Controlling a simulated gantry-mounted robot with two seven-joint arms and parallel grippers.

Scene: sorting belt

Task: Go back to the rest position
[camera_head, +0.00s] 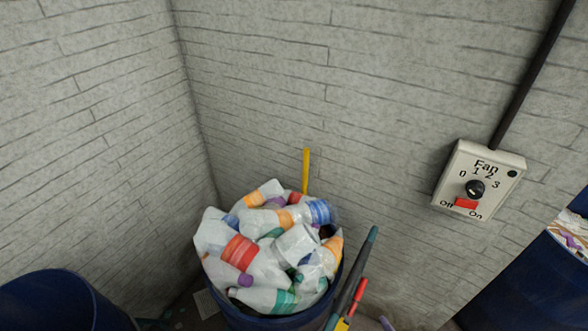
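Neither of my grippers can be made out in the head view, so their place and opening are hidden from me. The view looks down into a corner of grey brick walls. A blue barrel (270,321) heaped with crushed plastic bottles (265,250) stands at the bottom middle, against the corner.
A fan control box (478,181) with a black knob and red switch is on the right wall, with a dark conduit (532,70) above it. Another blue barrel (60,300) is at lower left; blue containers (525,285) stand at right. Long-handled items (352,280) lean beside the middle barrel.

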